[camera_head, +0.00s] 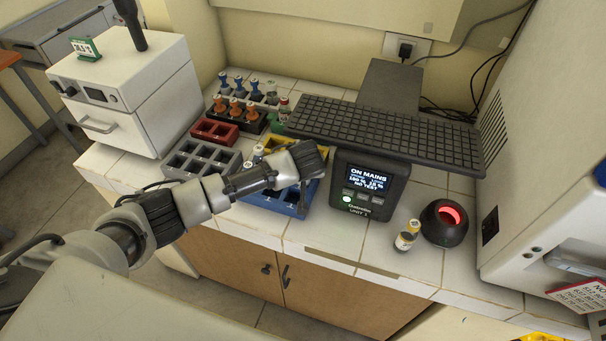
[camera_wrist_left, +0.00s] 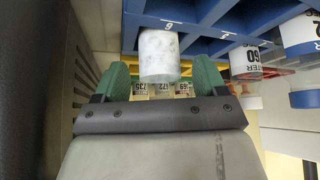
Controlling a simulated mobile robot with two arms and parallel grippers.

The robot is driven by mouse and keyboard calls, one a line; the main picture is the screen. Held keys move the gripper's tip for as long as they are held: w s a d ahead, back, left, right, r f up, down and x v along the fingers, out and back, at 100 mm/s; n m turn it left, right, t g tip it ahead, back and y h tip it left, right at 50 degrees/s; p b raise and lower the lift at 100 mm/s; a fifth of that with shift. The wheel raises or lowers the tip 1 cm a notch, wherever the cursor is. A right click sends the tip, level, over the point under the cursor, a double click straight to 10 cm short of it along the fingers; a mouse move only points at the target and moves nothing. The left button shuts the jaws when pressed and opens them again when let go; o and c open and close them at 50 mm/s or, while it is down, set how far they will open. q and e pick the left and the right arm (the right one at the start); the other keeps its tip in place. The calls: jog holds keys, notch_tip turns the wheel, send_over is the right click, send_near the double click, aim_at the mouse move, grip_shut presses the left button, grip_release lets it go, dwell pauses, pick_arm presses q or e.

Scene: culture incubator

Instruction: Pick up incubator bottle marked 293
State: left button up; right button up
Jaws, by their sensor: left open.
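My left gripper (camera_head: 308,160) reaches in from the left over the blue rack (camera_head: 292,208) in the head view. In the left wrist view, its green fingers (camera_wrist_left: 163,76) are open, one on each side of a whitish, mottled bottle (camera_wrist_left: 159,54) at the blue rack (camera_wrist_left: 205,20). I cannot tell whether the fingers touch it. No number is readable on this bottle. Other labels read 60 on a bottle (camera_wrist_left: 244,62) to the right, and 172 and 69 on smaller ones behind. I cannot read 293 on any bottle. My right gripper is not in view.
A black monitor unit (camera_head: 369,185) with a dark grille on top stands just right of the gripper. Further right are small bottles (camera_head: 405,240) and a round black device (camera_head: 444,222) glowing red. Grey (camera_head: 205,160) and red (camera_head: 215,131) racks stand left and behind.

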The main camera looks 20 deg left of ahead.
pick_arm(q)
jog(key=c, duration=1)
jog(key=shift+c, duration=0.2)
jog(key=shift+r, duration=0.1)
